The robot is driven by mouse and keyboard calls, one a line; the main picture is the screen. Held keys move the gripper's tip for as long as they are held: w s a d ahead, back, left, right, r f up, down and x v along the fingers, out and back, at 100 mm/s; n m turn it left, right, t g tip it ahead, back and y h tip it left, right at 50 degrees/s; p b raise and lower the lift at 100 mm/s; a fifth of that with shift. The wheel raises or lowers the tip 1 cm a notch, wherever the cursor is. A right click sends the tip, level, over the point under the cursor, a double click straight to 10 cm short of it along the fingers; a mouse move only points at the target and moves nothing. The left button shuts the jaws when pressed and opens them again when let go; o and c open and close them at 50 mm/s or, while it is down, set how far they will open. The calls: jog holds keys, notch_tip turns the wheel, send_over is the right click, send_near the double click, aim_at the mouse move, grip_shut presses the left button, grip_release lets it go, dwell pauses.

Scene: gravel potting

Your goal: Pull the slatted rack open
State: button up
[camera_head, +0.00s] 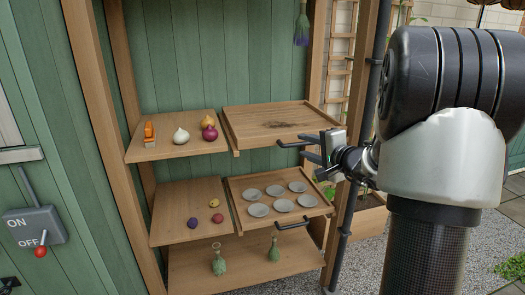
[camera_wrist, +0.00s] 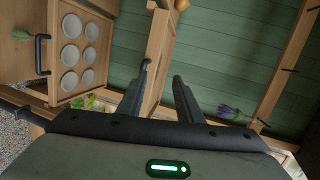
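Two pull-out wooden racks with dark bar handles sit on the right of the shelf unit. The upper rack (camera_head: 265,112) has a flat top with a dark stain; I cannot make out slats. Its handle (camera_head: 294,143) is at its front right. The lower rack (camera_head: 240,207) holds several grey discs, and its handle (camera_head: 295,223) is below. The lower rack also shows in the wrist view (camera_wrist: 98,55). My gripper (camera_head: 306,147) is beside the upper handle, fingers apart and nothing visibly held. In the wrist view the fingers (camera_wrist: 163,80) appear either side of a wooden board edge; contact is unclear.
Left shelves hold an orange object (camera_head: 149,134), a white onion (camera_head: 181,136), a purple onion (camera_head: 210,133) and small round vegetables (camera_head: 215,203). Green bottles (camera_head: 219,262) stand on the bottom shelf. A post (camera_head: 350,180) stands close to my gripper. Gravel lies at the front.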

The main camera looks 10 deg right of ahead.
aim_at(303, 145)
jog(key=w+d+f+m+h, duration=0.1)
jog(key=d+f+m+h, duration=0.2)
jog(key=d+f, duration=0.3)
jog(key=shift+t, duration=0.3)
jog(key=x, duration=0.5)
jog(key=r+x, duration=0.1)
jog(key=x, duration=1.1)
jog(key=shift+w+r, duration=0.1)
jog(key=shift+r, duration=0.05)
grip_shut()
jog(key=shift+d, duration=0.1)
